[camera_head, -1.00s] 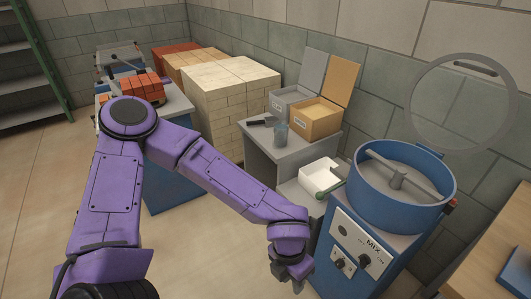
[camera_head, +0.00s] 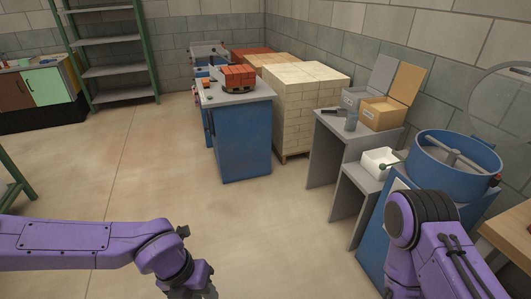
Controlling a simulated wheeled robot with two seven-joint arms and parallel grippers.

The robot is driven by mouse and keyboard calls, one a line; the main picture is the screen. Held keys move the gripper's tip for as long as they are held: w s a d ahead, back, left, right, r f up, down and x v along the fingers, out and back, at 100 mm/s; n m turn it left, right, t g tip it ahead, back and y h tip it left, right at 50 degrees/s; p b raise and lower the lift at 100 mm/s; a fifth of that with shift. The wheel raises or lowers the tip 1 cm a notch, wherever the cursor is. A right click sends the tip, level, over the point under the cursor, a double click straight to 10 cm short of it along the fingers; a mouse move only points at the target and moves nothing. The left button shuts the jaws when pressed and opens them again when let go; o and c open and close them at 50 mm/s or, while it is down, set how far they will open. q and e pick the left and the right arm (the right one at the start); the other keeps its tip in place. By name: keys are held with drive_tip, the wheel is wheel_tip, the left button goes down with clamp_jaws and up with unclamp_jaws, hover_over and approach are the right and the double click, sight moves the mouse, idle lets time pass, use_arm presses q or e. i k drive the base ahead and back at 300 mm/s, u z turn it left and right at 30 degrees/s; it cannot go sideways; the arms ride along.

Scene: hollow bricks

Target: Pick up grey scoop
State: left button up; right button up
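A small grey cup-like thing (camera_head: 351,120), which looks like the grey scoop, stands on the grey table (camera_head: 332,128) at the right. A dark flat piece (camera_head: 334,111) lies just left of it; I cannot tell whether the two are joined. My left gripper (camera_head: 197,287) is at the bottom edge, low over open floor, well apart from the table and partly cut off. I cannot see whether its fingers are open. My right arm shows at the lower right; its gripper is not in view.
A grey box (camera_head: 354,97) and a tan box (camera_head: 382,114) with raised lids stand behind the cup. Pale bricks (camera_head: 307,105) and a blue bench (camera_head: 240,140) stand further left. The middle floor is clear.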

sight(335, 112)
drive_tip(key=u, duration=0.45)
drive_tip(key=i, duration=2.9)
drive_tip(key=z, duration=0.5)
drive_tip(key=i, duration=1.15)
drive_tip(key=z, duration=1.4)
drive_tip(key=i, duration=0.8)
drive_tip(key=z, duration=1.3)
drive_tip(key=i, duration=0.4)
drive_tip(key=z, duration=0.25)
